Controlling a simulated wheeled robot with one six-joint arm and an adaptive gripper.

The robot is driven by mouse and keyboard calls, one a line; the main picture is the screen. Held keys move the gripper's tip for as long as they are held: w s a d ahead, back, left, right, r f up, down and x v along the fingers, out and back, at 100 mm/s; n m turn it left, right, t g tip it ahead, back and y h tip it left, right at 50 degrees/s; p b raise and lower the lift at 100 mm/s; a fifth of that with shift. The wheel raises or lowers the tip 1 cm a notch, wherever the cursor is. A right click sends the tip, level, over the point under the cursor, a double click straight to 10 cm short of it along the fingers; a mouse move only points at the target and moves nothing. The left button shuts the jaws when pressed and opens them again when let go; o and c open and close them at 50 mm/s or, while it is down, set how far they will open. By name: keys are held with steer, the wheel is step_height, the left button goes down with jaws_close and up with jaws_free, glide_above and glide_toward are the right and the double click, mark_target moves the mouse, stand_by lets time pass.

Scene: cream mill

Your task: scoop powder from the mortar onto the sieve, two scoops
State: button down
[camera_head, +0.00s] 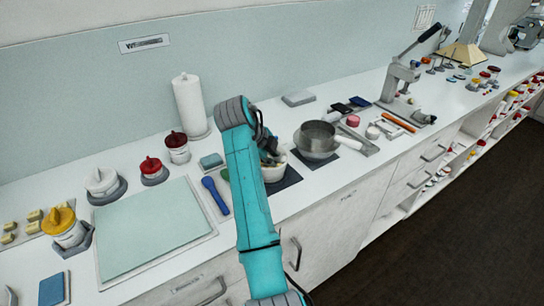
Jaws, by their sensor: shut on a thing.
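The mortar (281,159) is a pale bowl on a dark mat, mostly hidden behind my teal arm. The sieve (317,135) is a grey metal round just to its right, sitting over a pale bowl on another dark mat. My gripper (268,153) is dark and small in the picture, at or just above the mortar, partly covered by my arm. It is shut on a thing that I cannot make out. Powder cannot be seen in the mortar or on the sieve.
A blue spoon (215,195) lies left of my arm, beside a pale green mat (150,228). A paper roll (189,105) and red-lidded jars (176,147) stand behind. A lever press (401,80) stands farther right. The counter's front edge is close to my arm.

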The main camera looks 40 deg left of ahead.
steer(key=shift+s+f, duration=0.1)
steer(key=shift+f, duration=0.2)
step_height(320, 180, up, 9)
stand_by(1.4)
stand_by(0.7)
